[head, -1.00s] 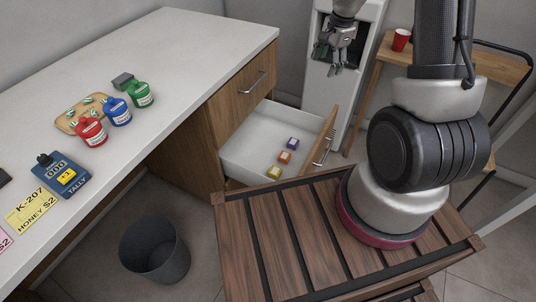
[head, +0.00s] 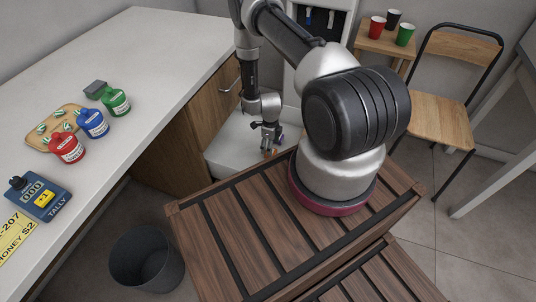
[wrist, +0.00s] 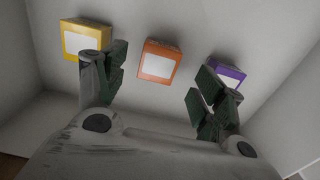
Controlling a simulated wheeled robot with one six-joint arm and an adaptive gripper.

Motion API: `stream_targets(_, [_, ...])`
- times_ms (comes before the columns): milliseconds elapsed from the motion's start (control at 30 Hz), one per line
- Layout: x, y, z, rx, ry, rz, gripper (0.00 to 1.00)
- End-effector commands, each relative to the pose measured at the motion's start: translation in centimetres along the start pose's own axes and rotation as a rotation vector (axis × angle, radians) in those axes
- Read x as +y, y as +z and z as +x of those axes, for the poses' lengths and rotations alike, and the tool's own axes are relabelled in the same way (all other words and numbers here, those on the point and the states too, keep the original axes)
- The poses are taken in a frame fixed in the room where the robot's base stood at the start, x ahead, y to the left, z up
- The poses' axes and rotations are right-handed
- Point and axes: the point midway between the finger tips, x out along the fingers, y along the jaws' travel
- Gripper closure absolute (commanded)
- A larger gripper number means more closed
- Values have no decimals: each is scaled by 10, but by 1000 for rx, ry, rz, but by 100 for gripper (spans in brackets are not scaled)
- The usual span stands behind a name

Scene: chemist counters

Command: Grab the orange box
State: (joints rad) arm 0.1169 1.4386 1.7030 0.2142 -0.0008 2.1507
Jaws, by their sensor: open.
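The orange box (wrist: 160,62) with a white label lies on the drawer floor in the wrist view, between a yellow box (wrist: 86,38) on its left and a purple box (wrist: 228,76) on its right. My gripper (wrist: 158,84) is open over the drawer, its two dark finger pads on either side of the orange box's position and apart from it. The right finger partly covers the purple box, and the left finger is close to the yellow box. In the head view my gripper (head: 268,142) reaches down into the drawer, and the arm hides most of the boxes.
The open drawer (head: 225,150) has white walls around the boxes. The counter (head: 150,60) on the left holds red, blue and green bottles (head: 92,123). A dark bin (head: 147,260) stands on the floor. Cups (head: 392,20) stand on a small table beside a chair (head: 445,110).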

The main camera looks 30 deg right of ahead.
Motion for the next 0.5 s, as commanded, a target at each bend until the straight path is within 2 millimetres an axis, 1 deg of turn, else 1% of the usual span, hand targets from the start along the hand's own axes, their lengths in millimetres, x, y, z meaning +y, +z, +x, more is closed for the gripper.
stream_targets(200, [2,-3,34,1,2,-1,30])
stream_targets(300, [2,-3,47,1,1,-2,30])
stream_targets(400, [2,-2,54,0,1,-2,30])
stream_targets(500, [2,-2,55,0,1,-2,30])
